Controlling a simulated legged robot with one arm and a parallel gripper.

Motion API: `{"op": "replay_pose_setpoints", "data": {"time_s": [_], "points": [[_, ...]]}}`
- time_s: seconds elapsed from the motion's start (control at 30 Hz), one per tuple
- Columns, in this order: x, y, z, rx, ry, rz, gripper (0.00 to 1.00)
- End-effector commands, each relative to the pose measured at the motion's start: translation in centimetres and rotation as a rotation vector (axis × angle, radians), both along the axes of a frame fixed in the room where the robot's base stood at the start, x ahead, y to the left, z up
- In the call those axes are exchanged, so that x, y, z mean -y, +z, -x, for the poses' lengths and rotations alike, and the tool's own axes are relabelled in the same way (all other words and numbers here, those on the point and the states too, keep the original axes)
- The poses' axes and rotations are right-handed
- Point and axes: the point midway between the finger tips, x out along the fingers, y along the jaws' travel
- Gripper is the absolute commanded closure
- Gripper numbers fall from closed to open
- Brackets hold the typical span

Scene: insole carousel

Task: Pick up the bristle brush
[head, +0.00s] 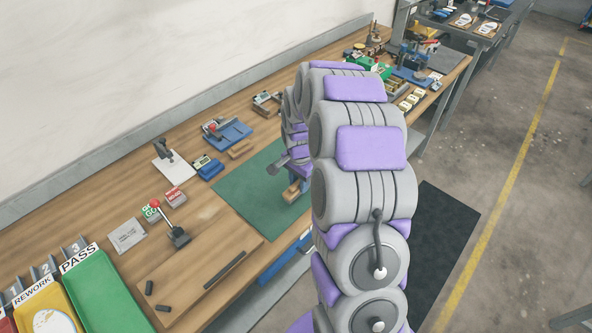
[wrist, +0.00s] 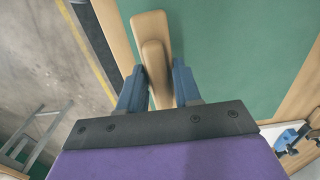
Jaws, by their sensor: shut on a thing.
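The bristle brush (wrist: 150,40) shows in the wrist view as a pale wooden body with a rounded wooden handle pointing toward the camera. Its bristles are not visible. My gripper (wrist: 160,78) has its two blue fingers on either side of the wooden handle, shut on it. In the head view a small wooden part of the brush (head: 292,191) shows at the right side of the green mat (head: 240,200), partly hidden by my arm. I cannot tell whether the brush touches the mat.
The wooden bench (head: 110,200) holds a lever fixture (head: 178,235), a blue fixture (head: 228,132) and a white-based clamp (head: 170,165). A green PASS bin (head: 105,290) and a yellow REWORK bin (head: 45,310) stand at lower left. Much of the green mat is bare.

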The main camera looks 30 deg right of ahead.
Motion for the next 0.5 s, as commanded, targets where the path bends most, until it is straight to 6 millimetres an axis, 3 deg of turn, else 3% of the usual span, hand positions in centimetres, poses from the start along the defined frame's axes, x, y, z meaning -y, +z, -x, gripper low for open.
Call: {"op": "replay_pose_setpoints", "data": {"time_s": [0.2, 0.5], "points": [[-1.2, 0.7, 4.3, -0.002, -0.001, 0.001, 1.00], [-2.3, 0.9, 8.1, -0.003, -0.001, 0.001, 1.00]]}}
